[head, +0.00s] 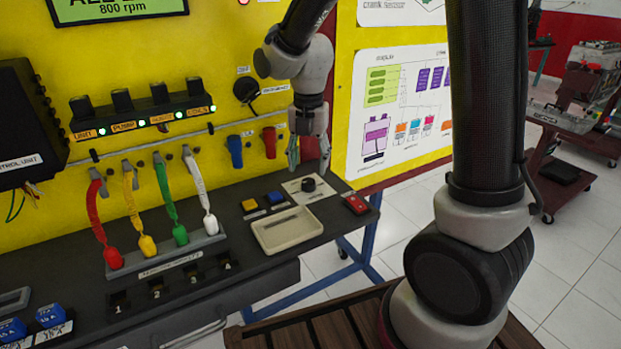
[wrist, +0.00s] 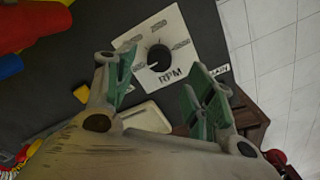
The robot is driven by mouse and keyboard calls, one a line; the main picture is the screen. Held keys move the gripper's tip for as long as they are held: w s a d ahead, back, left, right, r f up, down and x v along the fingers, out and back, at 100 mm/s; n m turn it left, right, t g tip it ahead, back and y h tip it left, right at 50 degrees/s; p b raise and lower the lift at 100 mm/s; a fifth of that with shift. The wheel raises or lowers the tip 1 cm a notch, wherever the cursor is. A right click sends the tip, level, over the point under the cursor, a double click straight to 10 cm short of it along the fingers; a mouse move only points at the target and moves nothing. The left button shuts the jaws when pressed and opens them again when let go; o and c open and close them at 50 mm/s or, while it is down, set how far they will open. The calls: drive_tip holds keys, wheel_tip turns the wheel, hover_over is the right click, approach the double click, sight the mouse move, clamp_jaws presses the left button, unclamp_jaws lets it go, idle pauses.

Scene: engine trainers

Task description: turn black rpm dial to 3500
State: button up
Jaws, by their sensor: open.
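The black rpm dial (head: 308,185) is a small round knob on a white plate at the bench's right end. In the wrist view the dial (wrist: 159,57) sits on its square plate marked RPM, with number labels around it too small to read surely. A light mark shows at the knob's lower left edge. My gripper (head: 308,152) hangs above the dial, pointing down. In the wrist view my gripper (wrist: 160,82) is open and empty, its green-padded fingers apart, with the dial beyond and between them. The green display (head: 120,8) reads 800 rpm.
A yellow button (head: 249,205), a blue button (head: 275,197) and a beige tray (head: 287,231) lie left of the dial. A red item (head: 355,204) lies to its right. Blue and red handles (head: 269,142) hang on the yellow panel close to my gripper. Coloured cables stand farther left.

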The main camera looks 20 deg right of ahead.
sight(308, 181)
wheel_tip(308, 181, down, 6)
drive_tip(key=shift+r, duration=0.25)
drive_tip(key=c, duration=1)
